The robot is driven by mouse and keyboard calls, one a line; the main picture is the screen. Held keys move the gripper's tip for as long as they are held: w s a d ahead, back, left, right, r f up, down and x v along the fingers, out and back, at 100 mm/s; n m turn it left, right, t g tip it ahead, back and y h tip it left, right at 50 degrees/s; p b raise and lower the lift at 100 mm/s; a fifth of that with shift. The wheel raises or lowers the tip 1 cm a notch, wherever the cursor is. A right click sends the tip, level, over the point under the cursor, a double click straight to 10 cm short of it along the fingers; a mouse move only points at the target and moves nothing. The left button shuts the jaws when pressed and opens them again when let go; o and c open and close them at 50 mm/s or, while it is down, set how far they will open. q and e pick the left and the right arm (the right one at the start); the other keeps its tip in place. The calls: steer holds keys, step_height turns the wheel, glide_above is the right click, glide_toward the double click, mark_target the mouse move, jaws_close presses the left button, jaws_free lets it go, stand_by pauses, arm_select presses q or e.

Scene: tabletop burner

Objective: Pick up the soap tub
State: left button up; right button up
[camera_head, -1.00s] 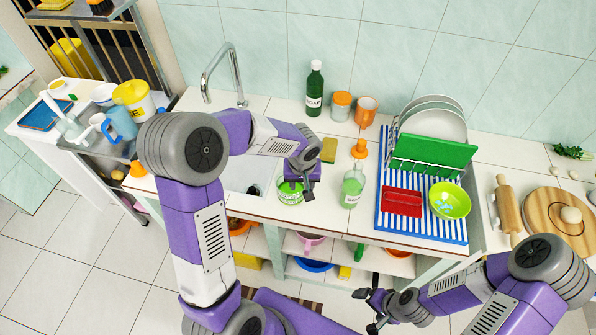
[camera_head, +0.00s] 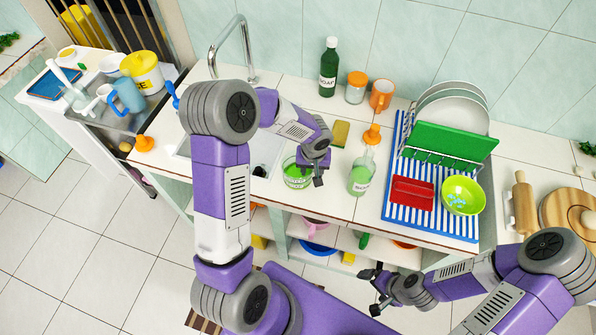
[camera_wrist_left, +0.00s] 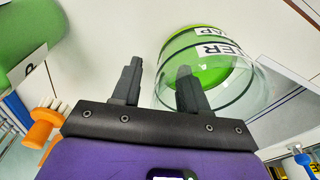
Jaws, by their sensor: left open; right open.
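The soap tub (camera_head: 297,176) is a clear cup with green contents and a white label, standing on the counter left of the soap dispenser. It also shows in the left wrist view (camera_wrist_left: 208,62), its clear rim facing the camera. My left gripper (camera_head: 318,180) is open at the tub's right side. In the left wrist view its fingers (camera_wrist_left: 157,78) are apart; one overlaps the tub's rim and the other is outside it. I cannot tell if the overlapping finger is inside the tub. My right gripper (camera_head: 372,290) is open and empty, low in front of the counter.
A sponge (camera_head: 341,133) lies behind. The sink (camera_head: 262,152) is to the left. A striped mat (camera_head: 408,221) with a dish rack is at the right.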

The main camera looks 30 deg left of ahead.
arm_select(q)
jaws_close()
steer(key=shift+r, duration=0.1)
step_height(320, 180, up, 10)
steer(key=shift+p, duration=1.1)
